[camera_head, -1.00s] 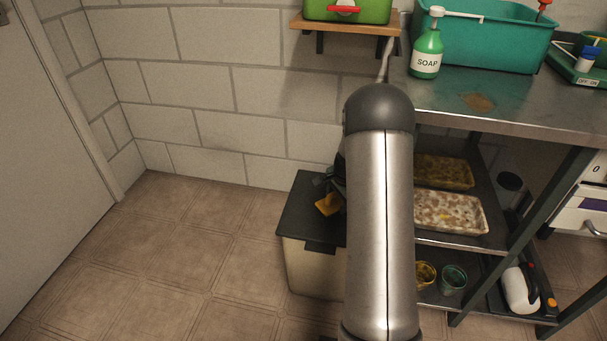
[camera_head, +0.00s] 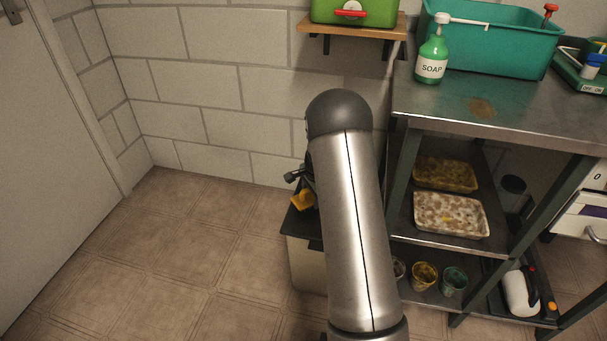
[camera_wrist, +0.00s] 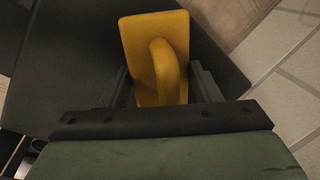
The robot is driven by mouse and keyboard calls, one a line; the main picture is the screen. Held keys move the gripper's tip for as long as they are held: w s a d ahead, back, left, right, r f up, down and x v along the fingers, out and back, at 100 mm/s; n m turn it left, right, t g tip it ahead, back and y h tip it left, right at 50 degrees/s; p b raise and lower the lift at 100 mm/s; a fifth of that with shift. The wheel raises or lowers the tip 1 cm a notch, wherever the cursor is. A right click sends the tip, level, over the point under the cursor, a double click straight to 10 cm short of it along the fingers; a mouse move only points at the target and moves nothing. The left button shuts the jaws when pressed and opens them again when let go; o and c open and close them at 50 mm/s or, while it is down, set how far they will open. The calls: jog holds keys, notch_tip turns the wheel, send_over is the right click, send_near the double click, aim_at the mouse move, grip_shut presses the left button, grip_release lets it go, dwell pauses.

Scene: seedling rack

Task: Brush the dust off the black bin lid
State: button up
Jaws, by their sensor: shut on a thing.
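A yellow brush (camera_head: 303,201) with an arched handle shows just left of my arm in the head view, at the black bin lid (camera_head: 299,226). In the wrist view the yellow brush (camera_wrist: 136,43) sits between the two dark fingers of my gripper (camera_wrist: 163,86), which is shut on its handle. The black lid (camera_wrist: 75,60) spreads behind the brush there. I cannot tell whether the brush touches the lid. My arm hides most of the lid and the pale bin (camera_head: 307,265) in the head view. No dust can be made out on the visible lid.
A steel shelf unit (camera_head: 540,115) stands to the right of the bin, with trays and small pots on its shelves. A block wall (camera_head: 170,85) is behind, with a small wooden shelf (camera_head: 390,25) above. The tiled floor (camera_head: 170,250) on the left is clear.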

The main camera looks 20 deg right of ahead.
jog(key=shift+w+a, duration=0.5)
jog(key=shift+a, duration=0.15)
jog(key=shift+w+a+r+p, duration=0.1)
jog(key=shift+r+p, duration=0.3)
jog(key=shift+p, duration=0.1)
jog(key=shift+r+p, duration=2.3)
jog(key=shift+r, duration=1.4)
